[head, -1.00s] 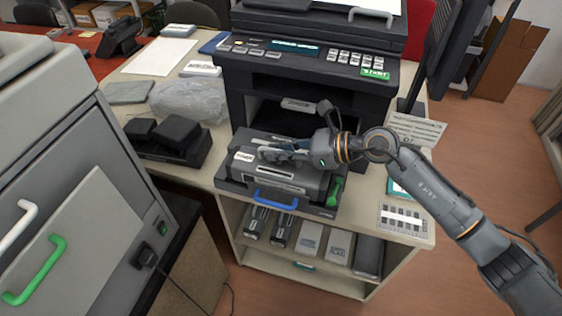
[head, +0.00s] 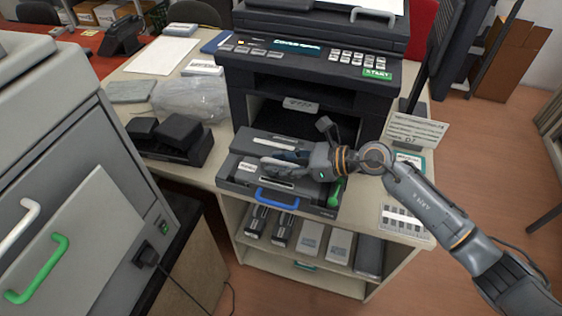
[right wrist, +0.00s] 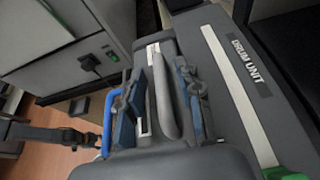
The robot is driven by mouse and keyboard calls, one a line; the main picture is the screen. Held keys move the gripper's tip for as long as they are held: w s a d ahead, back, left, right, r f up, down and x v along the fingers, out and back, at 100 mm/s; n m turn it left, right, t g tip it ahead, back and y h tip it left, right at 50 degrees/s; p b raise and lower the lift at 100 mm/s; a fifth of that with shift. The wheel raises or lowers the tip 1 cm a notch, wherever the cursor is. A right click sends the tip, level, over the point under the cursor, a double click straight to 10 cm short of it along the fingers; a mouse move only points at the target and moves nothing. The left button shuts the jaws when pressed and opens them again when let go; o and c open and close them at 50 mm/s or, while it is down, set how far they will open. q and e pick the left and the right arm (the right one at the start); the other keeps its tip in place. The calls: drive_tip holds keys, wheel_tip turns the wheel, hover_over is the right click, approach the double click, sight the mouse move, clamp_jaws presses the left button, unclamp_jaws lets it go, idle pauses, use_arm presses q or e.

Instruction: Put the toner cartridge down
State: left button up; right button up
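The dark grey toner cartridge (head: 247,169) lies on the drum unit (head: 246,144), in front of the printer's open bay. It looks about level; its seating underneath is hidden. My right gripper (head: 277,161) is low over it. In the right wrist view my right gripper (right wrist: 160,95) has its two blue-edged fingers on either side of the cartridge's raised grey grip (right wrist: 167,108). A gap shows between the left finger and the grip, so the fingers look open around it. A dark jointed part at the left edge of that view looks like my left arm; its fingers are unclear.
The drum unit has a blue handle (head: 277,197) in front and a green lever (head: 335,192) at right. The printer (head: 300,65) stands close behind. A black device (head: 170,143) and a bagged item (head: 190,100) lie to the left. Boxes fill the shelf below.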

drive_tip(key=shift+r, duration=0.15)
drive_tip(key=shift+d, duration=0.35)
drive_tip(key=b+v, duration=0.2)
drive_tip(key=v, duration=0.8)
drive_tip(key=shift+s+d+r+b, duration=0.1)
drive_tip(key=shift+s+d+b, duration=0.1)
drive_tip(key=shift+d+b, duration=0.1)
drive_tip(key=shift+s+d+r, duration=0.1)
drive_tip(key=shift+d+r, duration=0.15)
